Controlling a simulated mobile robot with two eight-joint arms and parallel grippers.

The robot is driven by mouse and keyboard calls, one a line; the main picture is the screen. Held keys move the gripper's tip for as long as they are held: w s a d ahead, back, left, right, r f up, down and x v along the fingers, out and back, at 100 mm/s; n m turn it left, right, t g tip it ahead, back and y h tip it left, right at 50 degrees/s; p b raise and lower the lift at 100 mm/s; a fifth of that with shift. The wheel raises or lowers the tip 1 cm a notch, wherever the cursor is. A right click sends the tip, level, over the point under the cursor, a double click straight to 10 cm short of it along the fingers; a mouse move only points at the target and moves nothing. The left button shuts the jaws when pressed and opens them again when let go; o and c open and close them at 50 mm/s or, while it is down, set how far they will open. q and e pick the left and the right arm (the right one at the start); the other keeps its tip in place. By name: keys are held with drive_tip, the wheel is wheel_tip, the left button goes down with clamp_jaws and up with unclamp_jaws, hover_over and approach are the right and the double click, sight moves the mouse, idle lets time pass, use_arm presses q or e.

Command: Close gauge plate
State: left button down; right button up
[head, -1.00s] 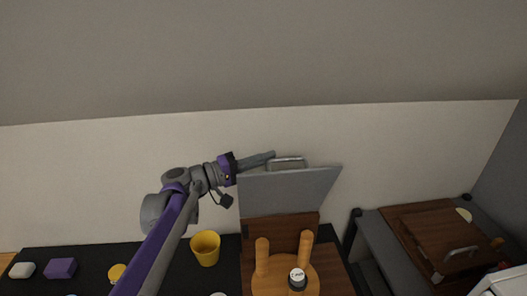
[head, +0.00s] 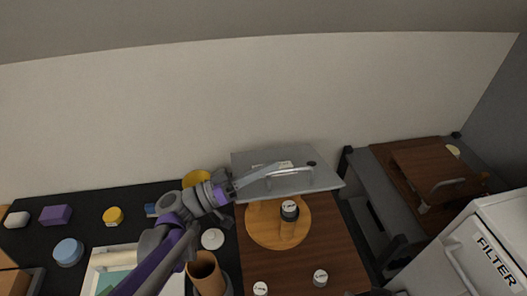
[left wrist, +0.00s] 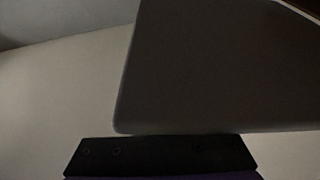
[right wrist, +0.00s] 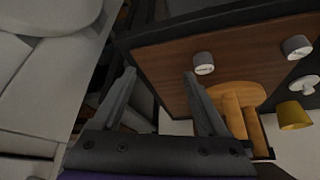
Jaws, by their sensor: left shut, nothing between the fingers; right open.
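The gauge plate (head: 320,182) is a grey flat lid with a bar handle (head: 290,171) on its upper face. In the head view it leans over the back of a brown wooden panel (head: 330,245), tilted, with its handle face visible. My left gripper (head: 262,174) is shut and empty, its fingers lying over the plate's left part beside the handle; contact is unclear. A grey slab, likely the plate, fills much of the left wrist view (left wrist: 215,70). My right gripper (right wrist: 162,85) is open and empty in the right wrist view, above the panel's edge.
A round wooden disc (head: 262,236) with a dark-capped post (head: 290,212) stands before the plate. Knobs (head: 320,278) sit on the panel. A yellow cup (head: 192,179), brown cup (head: 203,266) and small items are left. A white filter cabinet (head: 485,245) is right.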

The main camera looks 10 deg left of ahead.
use_arm(q)
drive_tip(key=shift+s+d+f+m+b, duration=0.2)
drive_tip(key=shift+s+f+m, duration=0.15)
drive_tip(key=shift+f, duration=0.2)
drive_tip(key=shift+s+d+f+m+b, duration=0.1)
drive_tip(key=shift+s+f+m+b, duration=0.1)
drive_tip(key=shift+f+m, duration=0.3)
